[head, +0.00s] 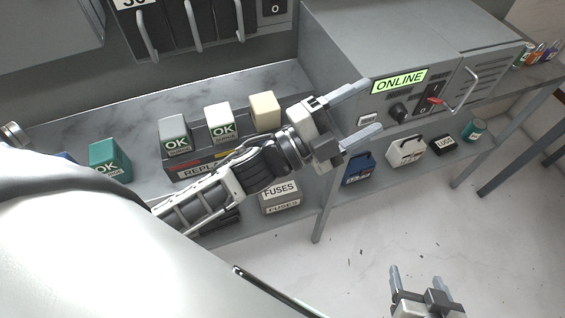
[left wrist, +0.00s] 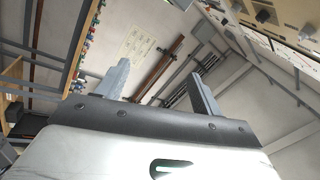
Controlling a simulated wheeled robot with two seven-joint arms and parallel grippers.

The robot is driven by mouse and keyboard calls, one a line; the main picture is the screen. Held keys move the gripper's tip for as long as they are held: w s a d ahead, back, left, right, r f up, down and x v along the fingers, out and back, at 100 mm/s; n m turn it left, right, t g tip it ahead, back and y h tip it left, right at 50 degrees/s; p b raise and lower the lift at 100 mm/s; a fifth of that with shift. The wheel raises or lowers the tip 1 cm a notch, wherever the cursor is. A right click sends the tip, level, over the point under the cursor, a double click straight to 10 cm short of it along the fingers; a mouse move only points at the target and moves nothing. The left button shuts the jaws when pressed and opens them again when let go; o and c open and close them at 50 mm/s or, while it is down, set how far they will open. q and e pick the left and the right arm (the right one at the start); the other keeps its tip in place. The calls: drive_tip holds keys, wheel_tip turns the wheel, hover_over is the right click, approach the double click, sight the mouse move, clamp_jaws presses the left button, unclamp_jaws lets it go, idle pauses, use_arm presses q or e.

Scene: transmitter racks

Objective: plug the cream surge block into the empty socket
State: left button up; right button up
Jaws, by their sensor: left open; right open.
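I cannot make out an empty socket; my left arm covers part of the strip's front. My left gripper (head: 362,108) is open and empty, right of the cream block, in front of the grey cabinet. In the left wrist view its fingers (left wrist: 158,84) are apart with nothing between. My right gripper (head: 417,277) is open and empty, low over the floor.
A grey OK block (head: 174,135) and white OK block (head: 220,122) stand left of the cream one; a teal OK block (head: 108,160) is further left. The "ONLINE" cabinet (head: 398,82) is at right. A fuses box (head: 281,197) and several cases sit on the lower shelf.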

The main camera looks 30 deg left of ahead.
use_arm(q)
drive_tip(key=s+a+f+n+g+y, duration=0.3)
drive_tip(key=s+f+n+y, duration=0.2)
drive_tip(key=f+n, duration=0.4)
drive_tip(key=s+a+f+n+g+y, duration=0.3)
drive_tip(key=s+f+n, duration=0.4)
drive_tip(key=f, duration=0.6)
drive_tip(key=shift+s+a+f+n+g+y, duration=0.2)
drive_tip(key=shift+a+n+g+y, duration=0.25)
drive_tip(key=shift+n+y, duration=0.5)
drive_tip(key=shift+w, duration=0.1)
drive_tip(key=shift+c, duration=0.4)
